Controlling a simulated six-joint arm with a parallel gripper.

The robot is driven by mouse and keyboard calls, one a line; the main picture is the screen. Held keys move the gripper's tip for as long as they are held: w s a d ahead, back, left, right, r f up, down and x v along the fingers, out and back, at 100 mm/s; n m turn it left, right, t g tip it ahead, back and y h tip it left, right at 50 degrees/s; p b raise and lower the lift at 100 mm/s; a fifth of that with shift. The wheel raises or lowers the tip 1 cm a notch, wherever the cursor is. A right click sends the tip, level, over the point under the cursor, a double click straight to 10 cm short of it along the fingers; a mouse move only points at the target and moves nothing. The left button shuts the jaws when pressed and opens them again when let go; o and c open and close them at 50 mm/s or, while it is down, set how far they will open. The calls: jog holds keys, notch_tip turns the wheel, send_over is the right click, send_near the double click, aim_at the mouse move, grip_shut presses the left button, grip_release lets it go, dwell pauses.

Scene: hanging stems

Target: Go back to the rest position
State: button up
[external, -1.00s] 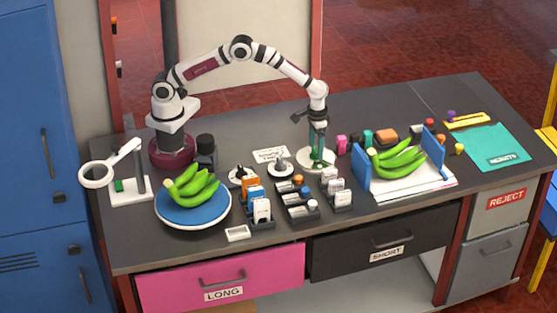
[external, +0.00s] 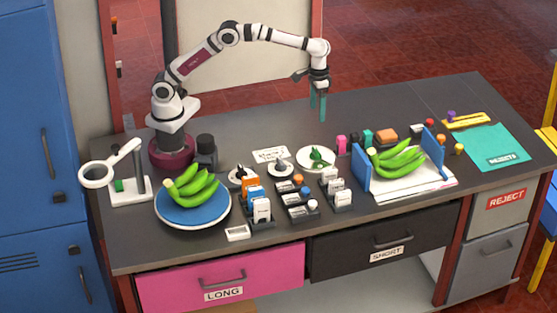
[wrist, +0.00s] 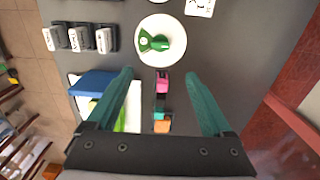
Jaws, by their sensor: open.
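My gripper (external: 318,104) has two teal fingers and hangs in the air above the back part of the bench, pointing down. In the wrist view my gripper (wrist: 160,100) is open with nothing between its fingers. Below it, a green object (external: 317,155) lies on a white round plate (external: 305,163), apart from the fingers. In the wrist view the green object (wrist: 152,42) sits on the plate near the top.
Green bananas lie on a blue round plate (external: 193,221) at the left, and more between blue walls (external: 361,168) at the right. Small coloured blocks (external: 341,145) stand near the white plate. A ring magnifier (external: 97,175) stands at the far left. The back of the bench is clear.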

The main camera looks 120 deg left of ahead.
jog(key=s+d+r+m+y, duration=0.1)
jog(key=s+d+r+m, duration=0.35)
jog(key=s+d, duration=0.4)
jog(key=s+d+r+m, duration=0.3)
jog(key=s+d+m, duration=0.2)
jog(key=s, duration=0.7)
jog(key=s+d+f+m, duration=0.1)
jog(key=s+f+m, duration=0.1)
jog(key=s, duration=0.4)
jog(key=s+d+f+m, duration=0.1)
jog(key=s+f+m, duration=0.2)
jog(key=s, duration=0.4)
jog(key=shift+d+y, duration=0.3)
jog(key=shift+y, duration=0.1)
